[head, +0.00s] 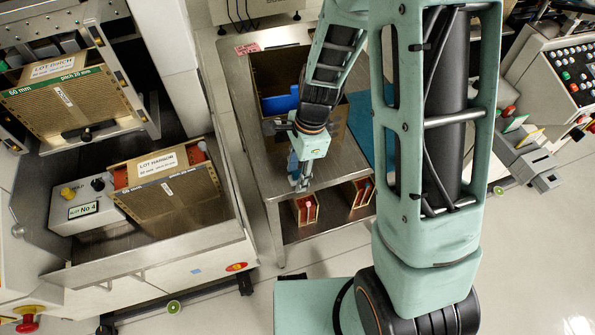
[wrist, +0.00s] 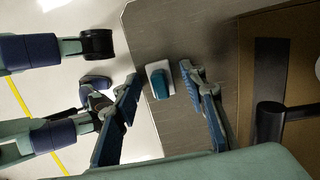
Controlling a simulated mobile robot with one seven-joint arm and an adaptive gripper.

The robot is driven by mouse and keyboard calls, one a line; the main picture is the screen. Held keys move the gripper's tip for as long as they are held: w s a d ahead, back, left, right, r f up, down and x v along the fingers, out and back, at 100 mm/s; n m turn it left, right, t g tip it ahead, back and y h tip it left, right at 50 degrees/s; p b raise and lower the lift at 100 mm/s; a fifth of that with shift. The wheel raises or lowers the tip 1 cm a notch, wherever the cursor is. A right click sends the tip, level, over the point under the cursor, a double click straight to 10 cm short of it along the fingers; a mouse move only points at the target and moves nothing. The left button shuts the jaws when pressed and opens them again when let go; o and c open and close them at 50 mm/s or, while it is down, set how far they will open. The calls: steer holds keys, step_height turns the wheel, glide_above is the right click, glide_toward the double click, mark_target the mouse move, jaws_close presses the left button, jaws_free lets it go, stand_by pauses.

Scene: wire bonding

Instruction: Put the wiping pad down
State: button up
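In the wrist view, the wiping pad (wrist: 160,83), a small white block with a blue part, lies on the bare metal top of the bench (wrist: 190,30) near its edge. My gripper (wrist: 160,73) is open, with one blue-lined finger on each side of the pad. A narrow gap shows between the pad and each fingertip. In the head view, my gripper (head: 300,184) points down over the front part of the bench top. The pad cannot be made out there behind the fingers.
A brown open box (head: 330,122) with a blue item inside stands on the bench behind my gripper. Small brown racks (head: 306,209) sit on the shelf below. To the left is a machine with the Lot Harbor magazine (head: 165,188) and a control box (head: 88,205).

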step_height(320, 180, up, 12)
steer(key=d+p, duration=0.1)
steer(key=p, duration=0.1)
steer(key=shift+w+d+r+p, duration=0.15)
steer(key=shift+w+d+p, duration=0.1)
steer(key=shift+d+p, duration=0.15)
stand_by(0.5)
